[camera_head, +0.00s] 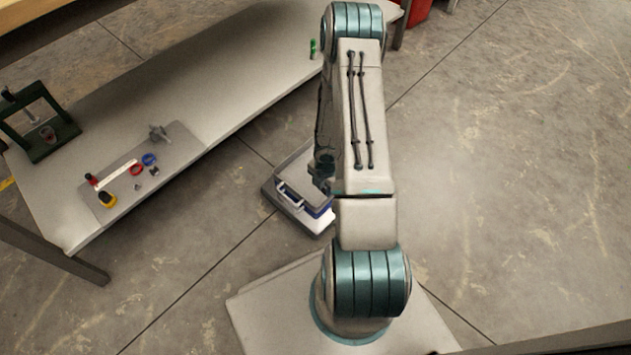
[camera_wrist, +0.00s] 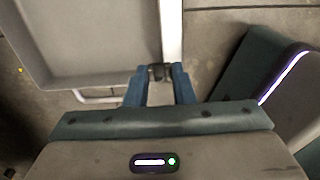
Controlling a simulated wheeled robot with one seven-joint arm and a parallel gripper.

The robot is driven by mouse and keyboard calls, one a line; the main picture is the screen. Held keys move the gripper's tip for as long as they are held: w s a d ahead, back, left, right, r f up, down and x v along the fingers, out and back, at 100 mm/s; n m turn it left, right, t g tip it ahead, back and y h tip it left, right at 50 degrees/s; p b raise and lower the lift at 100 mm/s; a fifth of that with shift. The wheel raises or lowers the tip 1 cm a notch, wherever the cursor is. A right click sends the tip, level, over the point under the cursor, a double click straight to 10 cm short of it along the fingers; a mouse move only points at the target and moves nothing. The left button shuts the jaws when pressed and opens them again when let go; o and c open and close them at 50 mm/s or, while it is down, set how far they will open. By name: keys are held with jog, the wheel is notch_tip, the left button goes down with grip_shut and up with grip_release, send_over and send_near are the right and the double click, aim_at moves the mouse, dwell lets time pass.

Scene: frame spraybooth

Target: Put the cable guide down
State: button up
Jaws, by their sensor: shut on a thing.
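In the wrist view my gripper (camera_wrist: 158,76) is shut on a small dark piece, which I take to be the cable guide (camera_wrist: 159,71). Only a small part of it shows between the blue fingertips. The piece is seen against the pale rim of a grey tray (camera_wrist: 100,84); I cannot tell whether it touches the rim. In the head view my arm hides the gripper and the piece, beside a grey box-like tray (camera_head: 270,192) on the floor.
A long grey bench (camera_head: 225,85) stands at the left. On it are a grey mat (camera_head: 185,145) with several small parts, a dark green frame press (camera_head: 62,130) and a green item (camera_head: 312,48). A red bin (camera_head: 416,12) is at the back. The floor at right is clear.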

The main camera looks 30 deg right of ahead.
jog(key=w+f, duration=0.1)
jog(key=w, duration=0.1)
jog(key=w+f, duration=0.2)
jog(key=w, duration=0.1)
jog(key=shift+w+a+f+b, duration=0.25)
jog(key=shift+w+f+b, duration=0.05)
jog(key=shift+f, duration=0.1)
jog(key=shift+f+b, duration=1.1)
jog(key=shift+f, duration=0.7)
jog(key=shift+f, duration=0.2)
jog(key=o, duration=0.9)
jog(key=shift+o, duration=0.2)
jog(key=shift+r, duration=0.1)
